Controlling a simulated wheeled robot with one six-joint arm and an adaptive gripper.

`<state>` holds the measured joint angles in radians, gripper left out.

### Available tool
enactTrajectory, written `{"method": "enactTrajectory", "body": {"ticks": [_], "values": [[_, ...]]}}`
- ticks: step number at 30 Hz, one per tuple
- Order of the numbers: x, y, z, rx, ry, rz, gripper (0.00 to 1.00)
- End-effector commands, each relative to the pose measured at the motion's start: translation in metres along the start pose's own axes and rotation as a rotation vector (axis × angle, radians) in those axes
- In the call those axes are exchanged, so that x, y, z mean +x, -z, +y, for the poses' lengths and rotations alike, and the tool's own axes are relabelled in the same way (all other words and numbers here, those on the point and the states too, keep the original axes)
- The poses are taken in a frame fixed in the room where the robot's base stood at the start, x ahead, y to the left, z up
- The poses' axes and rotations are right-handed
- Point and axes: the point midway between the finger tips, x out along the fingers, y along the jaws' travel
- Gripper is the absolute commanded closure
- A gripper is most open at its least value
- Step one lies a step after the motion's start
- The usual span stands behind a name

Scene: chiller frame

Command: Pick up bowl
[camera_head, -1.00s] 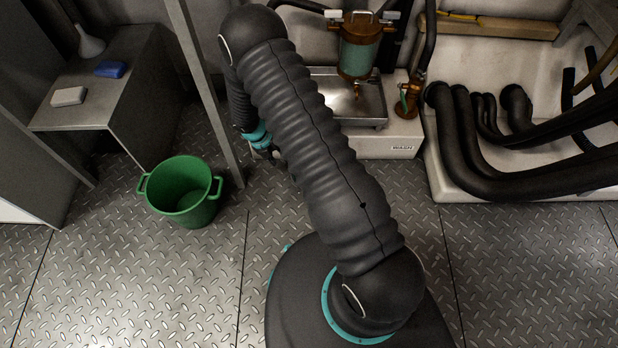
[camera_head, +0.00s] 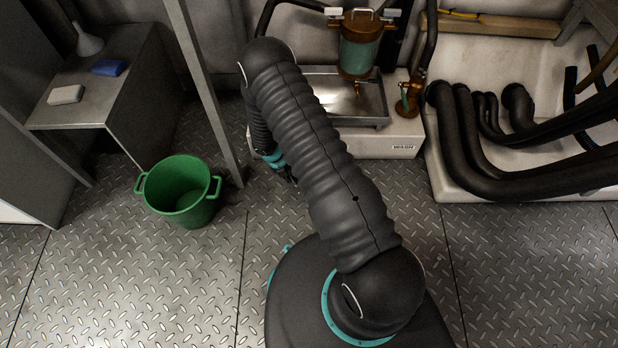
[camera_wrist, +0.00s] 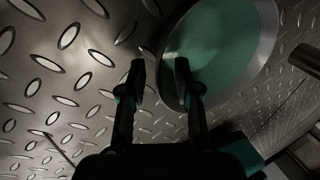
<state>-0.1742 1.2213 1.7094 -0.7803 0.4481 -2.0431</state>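In the wrist view, a round teal-green dish with a broad grey rim, which looks like the bowl (camera_wrist: 232,45), is at the upper right, cut off by the top edge. My gripper (camera_wrist: 160,68) is open, with a clear gap between its two fingers. The dish's left edge shows in that gap, and the right finger overlaps the dish. I cannot tell whether either finger touches it. In the head view, my gripper (camera_head: 289,174) shows only partly beside my arm, low near the floor. The bowl does not show there; my arm covers that area.
A green bucket (camera_head: 178,198) stands on the diamond-plate floor to the left. A grey post (camera_head: 207,95) rises behind it. Thick black hoses (camera_head: 480,165) lie at right. The front floor is clear.

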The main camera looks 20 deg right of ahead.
Motion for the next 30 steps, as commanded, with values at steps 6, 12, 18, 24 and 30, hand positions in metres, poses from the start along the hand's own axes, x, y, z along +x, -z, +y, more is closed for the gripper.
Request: {"method": "enactTrajectory", "body": {"ticks": [6,12,18,24,30], "values": [[0.023,0.001,0.0,0.0,0.0,-0.001,0.68],[0.024,0.0,0.0,0.001,-0.001,-0.001,0.68],[0.024,0.0,0.0,0.0,0.0,-0.001,1.0],[0.024,0.0,0.0,0.0,0.0,-0.001,1.0],[0.024,0.0,-0.001,0.0,0.0,-0.002,1.0]]}}
